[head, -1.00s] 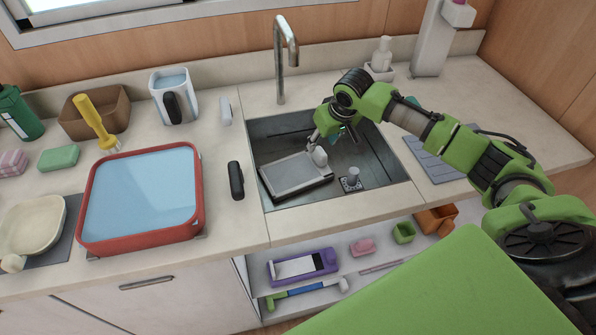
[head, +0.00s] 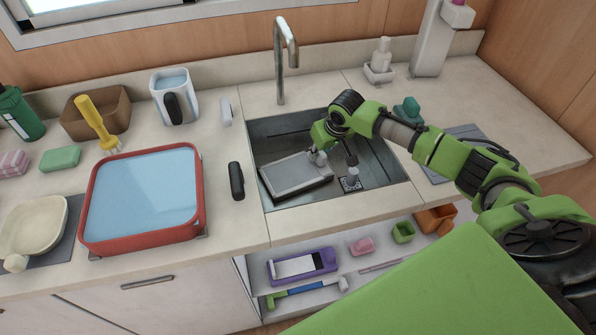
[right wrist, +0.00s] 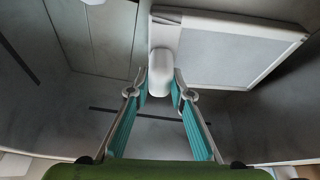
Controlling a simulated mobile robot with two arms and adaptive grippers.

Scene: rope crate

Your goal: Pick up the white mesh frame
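The white mesh frame (head: 296,174) lies in the sink, a flat grey panel with a pale rim and a rounded white handle. In the right wrist view the frame (right wrist: 225,48) is at the upper right, its handle (right wrist: 160,74) pointing toward my right gripper (right wrist: 160,92). The two teal-padded fingers stand one on each side of the handle's end, with thin gaps, so the gripper looks open around it. In the head view my right gripper (head: 321,152) is down in the sink at the frame's right end, its fingers mostly hidden. My left gripper is not in view.
The sink (head: 389,195) walls surround the frame, with a drain piece (head: 352,181) on its floor. A faucet (head: 281,60) stands behind. A red-rimmed water basin (head: 200,190) and a black handle-like item (head: 236,181) are left of the sink.

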